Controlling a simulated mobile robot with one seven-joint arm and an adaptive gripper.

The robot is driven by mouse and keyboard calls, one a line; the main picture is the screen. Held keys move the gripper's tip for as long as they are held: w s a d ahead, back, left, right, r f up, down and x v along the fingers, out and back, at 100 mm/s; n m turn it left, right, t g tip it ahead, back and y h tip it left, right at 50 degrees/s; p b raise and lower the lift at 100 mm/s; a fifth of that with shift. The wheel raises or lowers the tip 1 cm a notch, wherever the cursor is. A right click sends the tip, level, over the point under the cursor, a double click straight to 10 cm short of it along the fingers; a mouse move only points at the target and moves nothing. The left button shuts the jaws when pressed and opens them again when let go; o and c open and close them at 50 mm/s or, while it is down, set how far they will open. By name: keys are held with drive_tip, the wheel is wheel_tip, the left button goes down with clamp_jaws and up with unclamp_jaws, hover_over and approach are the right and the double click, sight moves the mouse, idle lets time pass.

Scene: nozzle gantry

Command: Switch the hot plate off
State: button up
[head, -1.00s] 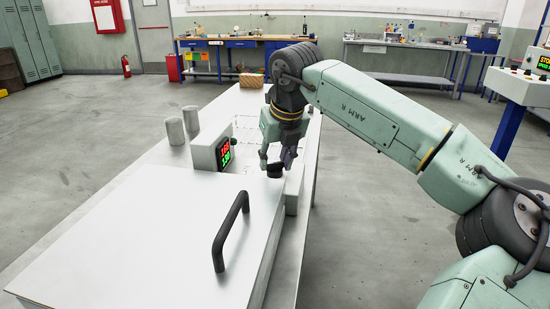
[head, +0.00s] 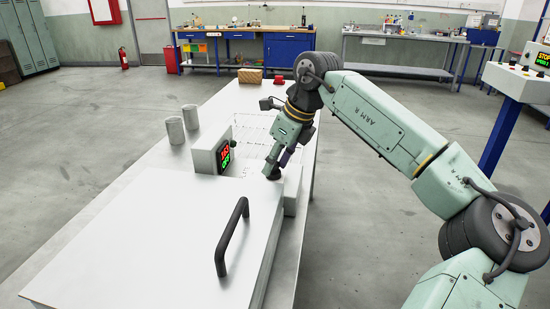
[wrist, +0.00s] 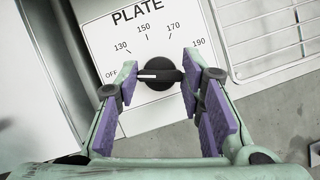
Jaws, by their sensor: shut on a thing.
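The black hot plate knob (wrist: 158,84) sits on a white dial panel (wrist: 135,30) marked PLATE, with OFF and 130 to 190 around it. The knob's white mark is at its left end and points toward OFF. My gripper (wrist: 160,73) has its purple-padded fingers on either side of the knob's bar, shut on it. In the head view my gripper (head: 279,168) reaches down, tilted, at the front of the hot plate unit and mostly hides the knob. A display box (head: 208,153) beside it shows red and green characters, too small to read surely.
A large white lid (head: 150,235) with a dark bar handle (head: 231,236) fills the near bench. Two grey cylinders (head: 175,131) stand at the left. A wire rack (wrist: 265,35) lies right of the dial. Open floor lies right of the bench.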

idle(0.4)
drive_tip(key=o, duration=1.2)
drive_tip(key=v, duration=1.2)
drive_tip(key=shift+s, duration=0.1)
